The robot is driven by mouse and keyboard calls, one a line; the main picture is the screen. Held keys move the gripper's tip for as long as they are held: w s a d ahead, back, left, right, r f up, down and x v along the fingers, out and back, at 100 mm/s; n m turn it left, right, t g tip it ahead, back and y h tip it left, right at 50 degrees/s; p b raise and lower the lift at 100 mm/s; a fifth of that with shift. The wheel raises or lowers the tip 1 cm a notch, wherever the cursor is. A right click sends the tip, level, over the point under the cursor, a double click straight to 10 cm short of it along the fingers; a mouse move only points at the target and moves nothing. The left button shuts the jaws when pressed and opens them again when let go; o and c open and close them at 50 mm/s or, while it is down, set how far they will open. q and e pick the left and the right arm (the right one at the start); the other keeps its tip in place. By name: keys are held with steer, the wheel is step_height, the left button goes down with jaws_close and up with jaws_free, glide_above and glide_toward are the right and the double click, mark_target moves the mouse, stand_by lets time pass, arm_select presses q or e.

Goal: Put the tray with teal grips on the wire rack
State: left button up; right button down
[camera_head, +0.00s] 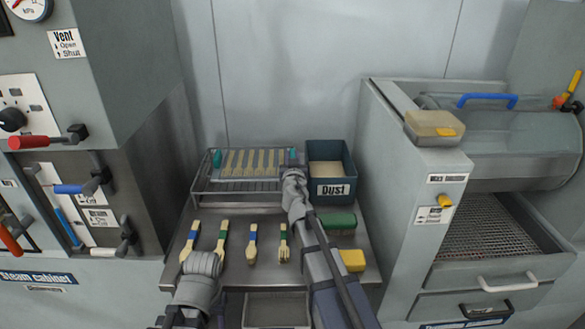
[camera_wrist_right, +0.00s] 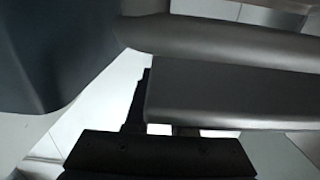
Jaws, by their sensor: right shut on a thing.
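The tray (camera_head: 248,177) is a shallow grey tray carrying a row of several pale wooden pieces. It has a teal grip at the left end (camera_head: 217,158) and another at the right end (camera_head: 293,156). In the head view it appears over the top of the wire rack (camera_head: 235,190); I cannot tell whether it rests fully on it. My right gripper (camera_head: 293,170) is at the tray's right end, shut on the tray by its right grip; the fingers are mostly hidden. My left gripper (camera_head: 205,262) is low at the front left, away from the tray; its fingers are not clear.
A dark blue Dust bin (camera_head: 335,190) stands close to the right of the rack. Several wooden utensils with coloured bands (camera_head: 252,243) lie in front. A green roll (camera_head: 338,221) and a yellow block (camera_head: 352,260) lie right of my right arm. Grey cabinets flank the bench.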

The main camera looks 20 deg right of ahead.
step_height(320, 180, down, 2)
steer(key=shift+f+b, duration=0.25)
steer(key=shift+b, duration=0.5)
arm_select(q)
step_height(320, 180, down, 2)
steer(key=shift+f, duration=0.1)
arm_select(e)
steer(key=shift+r, duration=0.1)
arm_select(q)
steer(key=shift+f, duration=0.1)
arm_select(e)
steer(key=c, duration=1.2)
jaws_free()
steer(key=shift+c, duration=0.2)
steer(key=o, duration=0.5)
